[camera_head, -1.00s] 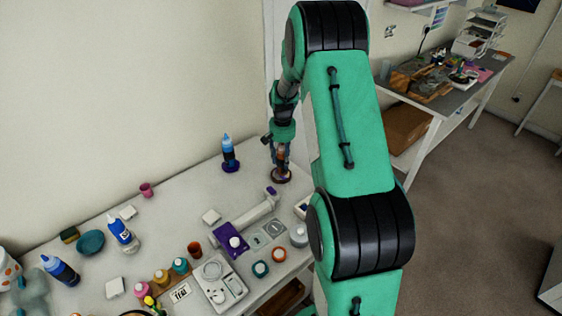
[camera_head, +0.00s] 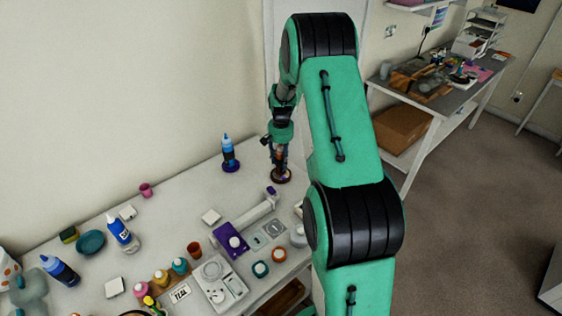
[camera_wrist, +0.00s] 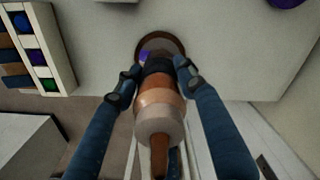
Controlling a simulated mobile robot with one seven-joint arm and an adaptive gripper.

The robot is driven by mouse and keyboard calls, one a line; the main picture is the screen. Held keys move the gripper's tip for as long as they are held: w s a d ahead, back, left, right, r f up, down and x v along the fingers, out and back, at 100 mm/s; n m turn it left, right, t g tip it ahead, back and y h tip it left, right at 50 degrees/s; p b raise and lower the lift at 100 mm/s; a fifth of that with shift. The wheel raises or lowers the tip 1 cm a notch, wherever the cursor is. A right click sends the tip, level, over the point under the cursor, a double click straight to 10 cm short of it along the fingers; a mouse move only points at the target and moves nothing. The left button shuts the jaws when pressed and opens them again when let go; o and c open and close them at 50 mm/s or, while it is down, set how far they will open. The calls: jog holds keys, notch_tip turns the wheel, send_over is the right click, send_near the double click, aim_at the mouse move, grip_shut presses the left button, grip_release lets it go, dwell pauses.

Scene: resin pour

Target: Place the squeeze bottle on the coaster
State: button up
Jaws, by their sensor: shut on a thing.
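The squeeze bottle (camera_wrist: 158,103) has a copper-coloured body, a pale collar and an orange-brown nozzle that points toward the wrist camera. My gripper (camera_wrist: 156,77) is shut on it, one blue-grey finger on each side. In the head view my gripper (camera_head: 281,152) holds the bottle upright at the back of the white table. The round, dark coaster with a brown rim (camera_wrist: 175,43) lies at the bottle's base, and it also shows in the head view (camera_head: 281,177). The bottle hides part of the coaster. I cannot tell whether the base touches it.
A blue bottle (camera_head: 228,150) on a purple disc stands left of my gripper. A white-and-purple tool (camera_head: 247,225) lies in front. Several small bottles, cups and a scale (camera_head: 219,285) crowd the front left. The table's back middle is clear.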

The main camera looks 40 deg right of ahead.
jog(key=shift+f, duration=0.4)
jog(key=shift+f, duration=0.1)
jog(key=o, duration=1.3)
notch_tip(320, 180, up, 12)
jog(key=shift+r+p, duration=0.15)
jog(key=shift+p, duration=0.25)
